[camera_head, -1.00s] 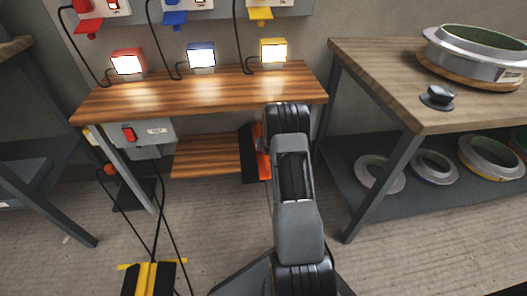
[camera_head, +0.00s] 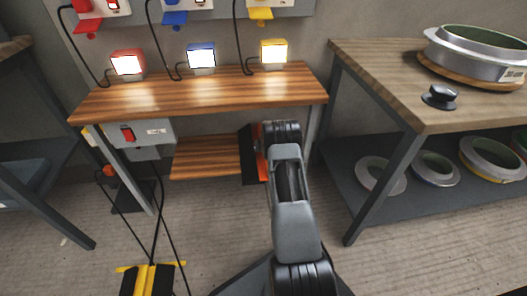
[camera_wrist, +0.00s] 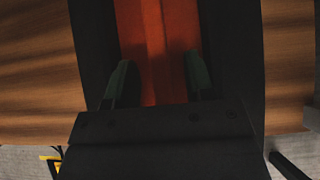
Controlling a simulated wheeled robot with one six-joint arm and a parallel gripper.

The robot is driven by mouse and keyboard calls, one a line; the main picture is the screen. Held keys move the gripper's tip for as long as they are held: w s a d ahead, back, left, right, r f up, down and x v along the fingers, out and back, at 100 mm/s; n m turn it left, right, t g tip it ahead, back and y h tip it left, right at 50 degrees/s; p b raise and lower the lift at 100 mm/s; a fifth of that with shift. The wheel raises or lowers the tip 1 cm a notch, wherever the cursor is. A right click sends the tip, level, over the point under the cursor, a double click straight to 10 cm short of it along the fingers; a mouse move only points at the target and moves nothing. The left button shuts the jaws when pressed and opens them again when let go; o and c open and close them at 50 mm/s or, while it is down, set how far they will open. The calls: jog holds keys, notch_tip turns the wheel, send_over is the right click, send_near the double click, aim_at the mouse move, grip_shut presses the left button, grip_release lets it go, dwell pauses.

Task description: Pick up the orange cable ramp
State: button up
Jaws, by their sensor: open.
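The orange cable ramp (camera_head: 259,139), with an orange middle and black sides, lies at the right end of the low wooden shelf (camera_head: 205,157). My arm hides part of it in the head view. In the wrist view the orange strip (camera_wrist: 155,30) runs up the middle between its black sides. My gripper (camera_wrist: 158,75) is open, its two green-tinted fingers apart near the edges of the orange strip. I cannot tell whether they touch it. The fingers are hidden behind my arm in the head view.
The wooden tabletop (camera_head: 200,92) with lit red, blue and yellow boxes stands over the shelf. A table (camera_head: 375,65) with moulds stands at the right. A black and yellow ramp (camera_head: 150,281) with cables is on the floor. A grey box (camera_head: 140,133) hangs at the left.

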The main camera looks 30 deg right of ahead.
jog(key=shift+c, duration=0.4)
grip_shut()
jog(key=shift+w+r, duration=0.1)
jog(key=shift+r, duration=0.05)
